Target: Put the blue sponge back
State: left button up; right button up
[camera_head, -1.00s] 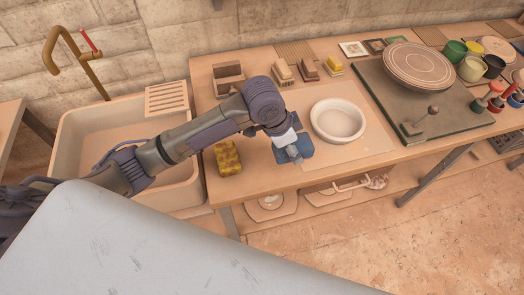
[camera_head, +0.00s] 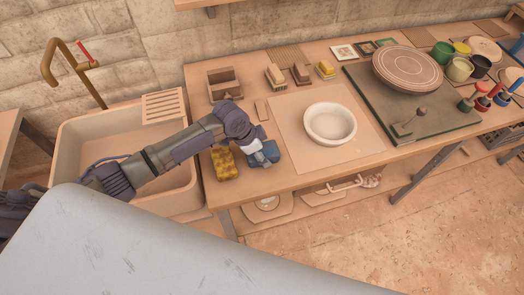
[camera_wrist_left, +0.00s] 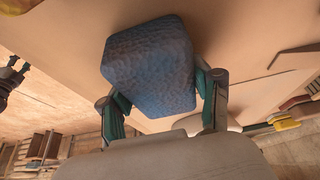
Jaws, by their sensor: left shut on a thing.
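The blue sponge (camera_head: 266,154) is at the front of the bench in the head view, just right of the yellow sponge (camera_head: 225,163). My left gripper (camera_head: 257,147) comes in from the left and is shut on the blue sponge. In the left wrist view the blue sponge (camera_wrist_left: 150,68) sits between the two green-padded fingers of my left gripper (camera_wrist_left: 165,105). I cannot tell whether the sponge touches the bench top. My right gripper is not in view.
A white bowl (camera_head: 330,122) stands on a pale mat (camera_head: 292,134) to the right. A sink (camera_head: 75,150) is at the left. A wooden box (camera_head: 224,84) and several brushes or blocks stand behind. A dark board (camera_head: 440,118) holds a round disc (camera_head: 407,68).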

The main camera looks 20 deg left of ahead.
pick_arm(q)
jog(key=shift+f, duration=0.1)
jog(key=o, duration=1)
jog(key=shift+r, duration=0.2)
jog(key=shift+a+r, duration=0.15)
jog(key=shift+r, duration=0.15)
jog(key=b+v, duration=0.1)
jog(key=v, duration=1)
jog(key=shift+r, duration=0.15)
jog(key=shift+s, duration=0.15)
